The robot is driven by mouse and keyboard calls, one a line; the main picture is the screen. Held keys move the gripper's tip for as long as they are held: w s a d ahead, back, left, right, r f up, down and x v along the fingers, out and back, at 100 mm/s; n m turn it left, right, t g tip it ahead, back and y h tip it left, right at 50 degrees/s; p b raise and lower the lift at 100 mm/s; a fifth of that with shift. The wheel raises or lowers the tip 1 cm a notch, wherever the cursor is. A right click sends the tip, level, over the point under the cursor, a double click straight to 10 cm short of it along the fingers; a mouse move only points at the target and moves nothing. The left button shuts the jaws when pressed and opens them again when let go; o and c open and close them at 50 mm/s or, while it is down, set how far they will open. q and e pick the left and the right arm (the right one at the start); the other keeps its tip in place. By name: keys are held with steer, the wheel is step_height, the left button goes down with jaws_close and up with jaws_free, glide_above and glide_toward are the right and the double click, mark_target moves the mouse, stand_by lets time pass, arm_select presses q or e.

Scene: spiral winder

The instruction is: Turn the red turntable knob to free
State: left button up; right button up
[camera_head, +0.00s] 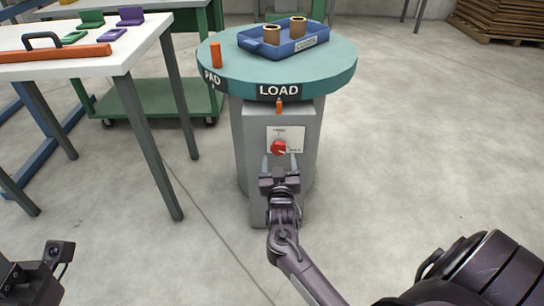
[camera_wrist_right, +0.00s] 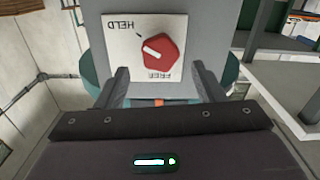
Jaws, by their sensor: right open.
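The red turntable knob (camera_head: 279,147) sits on a white plate (camera_head: 297,134) on the front of the grey pedestal. In the right wrist view, upside down, the knob (camera_wrist_right: 160,51) shows a white mark pointing toward the HELD label; the FREE label is on another side of the plate. My right gripper (camera_head: 280,166) is open just in front of the knob. Its two fingers (camera_wrist_right: 161,72) stand apart on either side of the knob in the wrist view, not closed on it. Part of my left arm's end (camera_head: 35,275) shows at the lower left; its fingers cannot be made out.
The teal turntable (camera_head: 335,73), marked LOAD and PAD, tops the pedestal (camera_head: 250,140). It carries a blue tray (camera_head: 285,47) with two brown rolls and an orange peg (camera_head: 216,54). An orange pin (camera_head: 279,106) is above the knob. A white table (camera_head: 60,68) stands left. Floor to the right is clear.

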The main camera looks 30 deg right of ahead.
mark_target(279, 150)
steer(key=b+x, duration=0.1)
steer(key=x, duration=0.3)
steer(key=shift+w+f, duration=0.1)
steer(key=shift+f, duration=0.05)
steer(key=shift+w+d, duration=0.4)
steer(key=shift+w, duration=0.1)
steer(key=c, duration=1)
steer(key=shift+o, duration=0.2)
